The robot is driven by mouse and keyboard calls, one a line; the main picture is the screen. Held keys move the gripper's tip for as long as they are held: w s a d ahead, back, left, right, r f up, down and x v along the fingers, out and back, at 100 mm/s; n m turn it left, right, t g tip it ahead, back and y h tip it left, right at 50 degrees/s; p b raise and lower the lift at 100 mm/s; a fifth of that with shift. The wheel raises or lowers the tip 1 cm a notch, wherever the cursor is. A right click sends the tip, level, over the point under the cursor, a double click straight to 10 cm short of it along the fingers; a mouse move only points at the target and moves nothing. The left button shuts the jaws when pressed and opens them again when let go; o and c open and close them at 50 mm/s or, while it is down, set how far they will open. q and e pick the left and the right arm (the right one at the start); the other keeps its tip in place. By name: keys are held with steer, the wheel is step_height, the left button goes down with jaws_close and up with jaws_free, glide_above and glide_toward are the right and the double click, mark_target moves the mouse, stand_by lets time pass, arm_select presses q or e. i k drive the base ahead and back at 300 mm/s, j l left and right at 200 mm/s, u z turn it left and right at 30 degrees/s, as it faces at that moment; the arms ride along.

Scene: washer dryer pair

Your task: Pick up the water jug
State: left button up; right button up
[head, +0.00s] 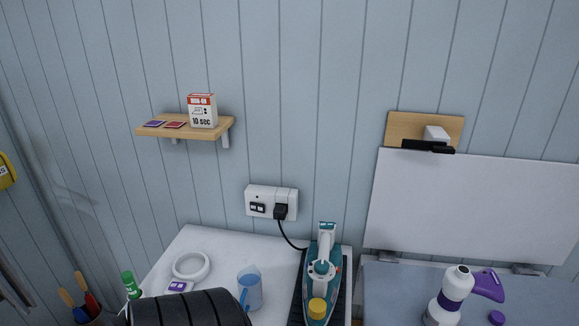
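The water jug (252,287) is a small translucent blue jug with a blue handle on its left side. It stands on the white top at the bottom middle of the head view. A dark ribbed form at the bottom edge comes close to its lower left; I cannot tell whether they touch. No fingers of my left or right gripper show in this view.
A teal iron (321,268) stands on a dark pad right of the jug, its cord plugged into the wall socket (271,202). A white ring (191,266) lies to the left. A white and purple bottle (451,294) stands right. A shelf (186,131) hangs above.

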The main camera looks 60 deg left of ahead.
mark_target(248, 280)
steer(key=u, duration=2.25)
